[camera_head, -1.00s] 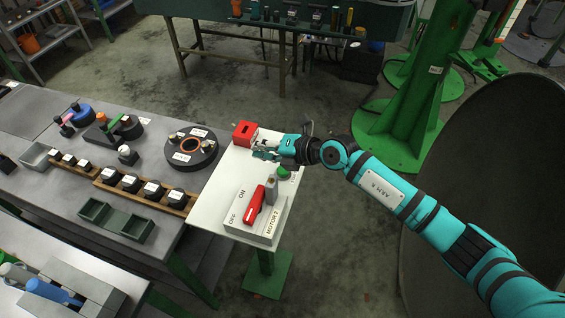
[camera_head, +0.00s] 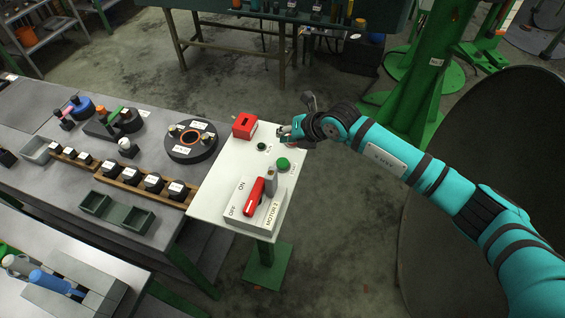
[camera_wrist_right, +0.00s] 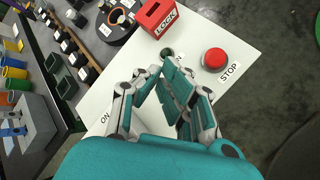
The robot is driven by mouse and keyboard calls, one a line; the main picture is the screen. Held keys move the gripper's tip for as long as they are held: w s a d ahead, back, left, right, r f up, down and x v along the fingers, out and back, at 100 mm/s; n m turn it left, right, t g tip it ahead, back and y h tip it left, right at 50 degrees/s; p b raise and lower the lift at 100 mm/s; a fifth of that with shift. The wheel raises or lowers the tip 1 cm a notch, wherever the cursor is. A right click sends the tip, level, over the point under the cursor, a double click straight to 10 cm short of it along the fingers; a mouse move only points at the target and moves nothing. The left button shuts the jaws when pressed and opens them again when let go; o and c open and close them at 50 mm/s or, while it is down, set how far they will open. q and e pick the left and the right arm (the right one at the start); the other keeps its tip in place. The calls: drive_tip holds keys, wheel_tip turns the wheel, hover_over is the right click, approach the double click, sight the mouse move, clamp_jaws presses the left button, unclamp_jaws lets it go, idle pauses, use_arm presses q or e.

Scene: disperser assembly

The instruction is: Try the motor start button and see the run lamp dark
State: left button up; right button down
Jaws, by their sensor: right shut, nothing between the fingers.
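The white control panel (camera_head: 215,200) carries a green button (camera_head: 283,164), which shows uncovered and is likely the start button. A small dark round lamp (camera_head: 262,146) sits beside it, unlit; it also shows in the right wrist view (camera_wrist_right: 167,52). A red STOP button (camera_wrist_right: 214,58) shows in the wrist view. My right gripper (camera_head: 287,131) is shut and empty, above the panel's far right edge, apart from the green button. In the wrist view its fingers (camera_wrist_right: 166,70) hide the green button. My left gripper is out of view.
A red LOCK box (camera_head: 244,125) stands at the panel's far corner. A red switch handle (camera_head: 254,197) with ON and OFF marks and a grey piece (camera_head: 271,180) stand at the near end. A grey workbench (camera_head: 60,170) with several parts lies left.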

sight(284, 161)
wheel_tip(284, 161, down, 7)
drive_tip(key=b, duration=0.4)
drive_tip(key=shift+f+b, duration=0.15)
drive_tip(key=shift+b, duration=0.15)
idle(1.0)
drive_tip(key=shift+f+b, duration=0.3)
drive_tip(key=shift+f+b, duration=0.75)
drive_tip(key=shift+f, duration=0.3)
idle(0.8)
drive_tip(key=shift+r, duration=0.15)
drive_tip(key=shift+r+p, duration=1)
drive_tip(key=shift+r, duration=0.3)
drive_tip(key=shift+r+p, duration=1.75)
drive_tip(key=shift+r, duration=0.75)
